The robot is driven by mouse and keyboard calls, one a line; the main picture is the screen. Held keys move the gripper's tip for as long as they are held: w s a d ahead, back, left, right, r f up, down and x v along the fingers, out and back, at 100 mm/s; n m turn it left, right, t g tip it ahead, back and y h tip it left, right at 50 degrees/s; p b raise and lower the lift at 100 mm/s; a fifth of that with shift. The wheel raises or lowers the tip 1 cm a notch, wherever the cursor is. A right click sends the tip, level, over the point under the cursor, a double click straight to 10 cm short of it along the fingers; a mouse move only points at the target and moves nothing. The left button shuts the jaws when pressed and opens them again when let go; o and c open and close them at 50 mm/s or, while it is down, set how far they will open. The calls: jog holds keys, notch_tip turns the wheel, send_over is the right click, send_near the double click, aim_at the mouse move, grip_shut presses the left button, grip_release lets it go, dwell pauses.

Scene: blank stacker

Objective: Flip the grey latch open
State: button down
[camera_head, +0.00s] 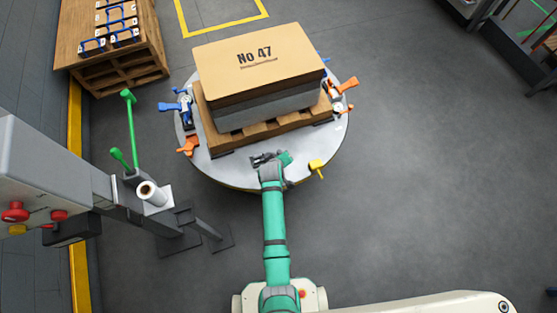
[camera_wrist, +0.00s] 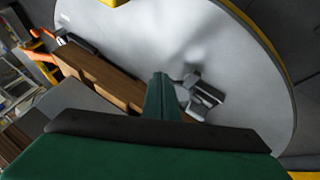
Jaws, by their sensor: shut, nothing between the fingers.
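The grey latch (camera_head: 259,159) sits at the front of the round grey turntable (camera_head: 230,171), just in front of the pallet. In the wrist view the latch (camera_wrist: 206,94) shows as a grey block with prongs on the disc, right of my fingers. My gripper (camera_head: 286,157) is shut and empty at the turntable's front edge, close to the right of the latch in the head view. In the wrist view my gripper (camera_wrist: 160,76) points at the disc beside the latch. I cannot tell whether they touch. My wrist hides part of the latch's surroundings.
A cardboard box (camera_head: 258,62) marked No 47 stands on a wooden pallet (camera_head: 275,132). Blue (camera_head: 181,104), orange (camera_head: 344,86) and yellow (camera_head: 317,166) latches sit around the turntable's rim. A wrapping machine (camera_head: 60,180) with a film roll (camera_head: 151,193) stands left. The floor to the right is clear.

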jog(key=shift+w+d+r, duration=0.15)
jog(key=shift+w, duration=0.25)
dwell(0.4)
jog(key=shift+s, duration=0.1)
jog(key=shift+s+a, duration=0.2)
jog(key=shift+s, duration=0.05)
jog(key=s, duration=0.3)
jog(key=shift+s+a, duration=0.2)
jog(key=shift+a, duration=0.2)
jog(key=s+d+r, duration=0.2)
jog(key=s+r, duration=0.3)
jog(key=r, duration=0.2)
jog(key=shift+s+r, duration=0.3)
jog(key=shift+s, duration=0.05)
jog(key=shift+w, duration=0.1)
